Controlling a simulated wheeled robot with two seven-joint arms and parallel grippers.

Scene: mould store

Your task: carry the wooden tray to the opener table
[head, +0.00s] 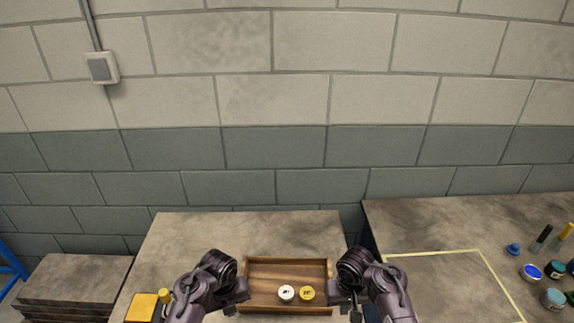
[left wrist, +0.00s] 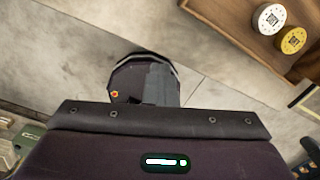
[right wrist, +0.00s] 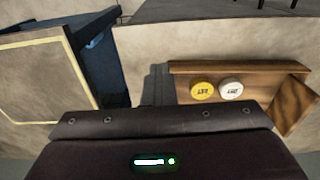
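The wooden tray (head: 262,266) is a shallow brown box at the bottom middle of the head view, over a stone-like worktop (head: 240,232). It holds a white round piece (head: 286,293) and a yellow one (head: 306,293). The tray also shows in the left wrist view (left wrist: 232,22) and the right wrist view (right wrist: 210,69). My left gripper (head: 238,297) is at the tray's left end and my right gripper (head: 343,298) at its right end. Their fingertips are too small or hidden to tell whether they grip it. I cannot tell whether the tray touches the worktop.
Right, beyond a narrow gap, a second table (head: 420,222) has a yellow outlined area (head: 440,285), bare where visible. Several jars and tools, including a blue-topped jar (head: 530,272), stand at its right. A yellow block (head: 141,307) is left of my left arm. A block wall (head: 290,150) stands behind.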

